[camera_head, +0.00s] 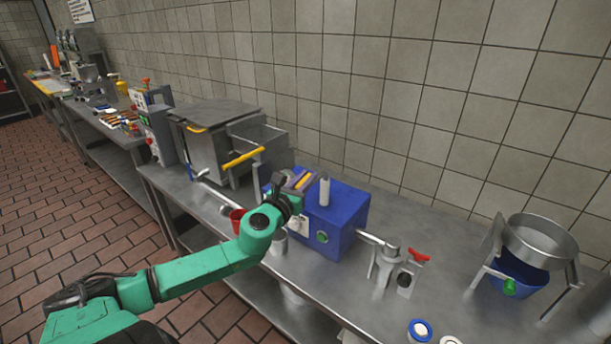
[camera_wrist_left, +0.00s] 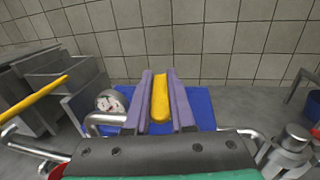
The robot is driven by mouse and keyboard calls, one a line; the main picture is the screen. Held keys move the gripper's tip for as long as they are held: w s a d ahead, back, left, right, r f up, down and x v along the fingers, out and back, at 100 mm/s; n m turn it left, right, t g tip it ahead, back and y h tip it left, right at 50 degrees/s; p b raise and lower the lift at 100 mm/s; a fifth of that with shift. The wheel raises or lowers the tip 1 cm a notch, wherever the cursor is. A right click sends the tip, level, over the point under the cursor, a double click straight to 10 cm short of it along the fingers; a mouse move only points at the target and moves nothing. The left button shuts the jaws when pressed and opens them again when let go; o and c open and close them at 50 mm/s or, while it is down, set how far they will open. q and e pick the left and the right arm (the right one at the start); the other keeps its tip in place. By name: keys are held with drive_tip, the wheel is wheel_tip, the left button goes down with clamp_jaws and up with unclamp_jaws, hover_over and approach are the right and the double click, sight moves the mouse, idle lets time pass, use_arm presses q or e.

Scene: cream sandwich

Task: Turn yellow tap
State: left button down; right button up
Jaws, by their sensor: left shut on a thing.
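The yellow tap handle (camera_wrist_left: 159,98) stands between the two purple fingers of my left gripper (camera_wrist_left: 161,75) in the left wrist view. The fingers are shut on it, one on each side. In the head view my left gripper (camera_head: 300,180) is over the left part of the blue box (camera_head: 334,215), and a bit of yellow shows between its fingers. The gripper hides the lower part of the handle and what it is fixed to. My right gripper is not in view.
A steel vat (camera_head: 207,152) with a yellow bar (camera_head: 243,158) stands left of the blue box. A steel pipe fitting (camera_head: 386,262) is to the right. A steel bowl on a stand (camera_head: 540,240) is farther right.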

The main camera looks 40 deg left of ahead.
use_arm(q)
drive_tip(key=n+y+p, duration=0.1)
drive_tip(key=n+g+y+p, duration=0.1)
drive_tip(key=n+y+p, duration=0.1)
drive_tip(key=y, duration=0.1)
drive_tip(key=shift+w+d+r+p, duration=0.15)
drive_tip(key=shift+d+r+p, duration=0.15)
drive_tip(key=shift+p, duration=0.05)
drive_tip(key=shift+d+n+g+y+p, duration=0.1)
drive_tip(key=shift+n+g+y+p, duration=0.25)
drive_tip(key=shift+g+y, duration=0.3)
drive_tip(key=shift+w+d+f+n+g+y+b, duration=0.2)
drive_tip(key=shift+n+g+y+b, duration=0.75)
drive_tip(key=shift+n+g+y, duration=1)
drive_tip(key=shift+w+d+n+g+y+b, duration=0.1)
drive_tip(key=shift+w+n+g+y+b, duration=0.25)
drive_tip(key=shift+n+g+y+b, duration=1.55)
drive_tip(key=shift+w+d+f+n+g+y+b, duration=0.1)
drive_tip(key=shift+w+n+g+y, duration=0.35)
drive_tip(key=shift+n+g, duration=2.75)
drive_tip(key=shift+s+m+g, duration=0.25)
drive_tip(key=shift+m+g, duration=0.65)
drive_tip(key=c, duration=0.8)
unclamp_jaws()
